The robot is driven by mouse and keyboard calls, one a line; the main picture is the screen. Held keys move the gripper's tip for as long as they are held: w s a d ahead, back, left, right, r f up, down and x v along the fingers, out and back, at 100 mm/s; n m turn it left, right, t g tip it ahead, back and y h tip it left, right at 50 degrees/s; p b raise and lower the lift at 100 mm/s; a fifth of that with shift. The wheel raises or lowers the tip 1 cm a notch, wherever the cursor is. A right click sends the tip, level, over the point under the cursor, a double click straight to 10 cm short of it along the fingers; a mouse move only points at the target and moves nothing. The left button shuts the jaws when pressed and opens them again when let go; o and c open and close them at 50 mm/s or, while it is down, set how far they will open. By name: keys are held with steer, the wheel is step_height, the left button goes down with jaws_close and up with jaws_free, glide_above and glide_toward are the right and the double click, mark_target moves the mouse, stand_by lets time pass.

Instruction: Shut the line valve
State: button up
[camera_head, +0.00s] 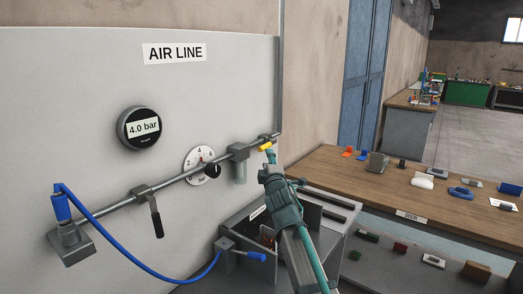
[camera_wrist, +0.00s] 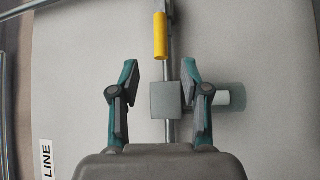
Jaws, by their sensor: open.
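The pipe (camera_head: 185,176) runs along the grey panel and carries a valve with a yellow handle (camera_head: 265,146) near its right end. In the wrist view the yellow handle (camera_wrist: 160,36) lies roughly in line with the pipe, just beyond the fingertips. A black lever (camera_head: 155,218) hangs down from a fitting further left on the pipe. My gripper (camera_head: 267,163) is just below the yellow handle. In the wrist view my gripper (camera_wrist: 161,75) is open and empty, its fingers apart on either side of the pipe. I cannot tell whether anything touches.
A grey block with a bowl (camera_head: 239,165) sits on the pipe close to my gripper. A wooden bench (camera_head: 400,192) with several small objects stands on the right.

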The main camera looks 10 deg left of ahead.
mark_target(264, 147)
steer(key=p+x, duration=0.1)
steer(key=x, duration=0.9)
steer(key=shift+f, duration=0.1)
jaws_close()
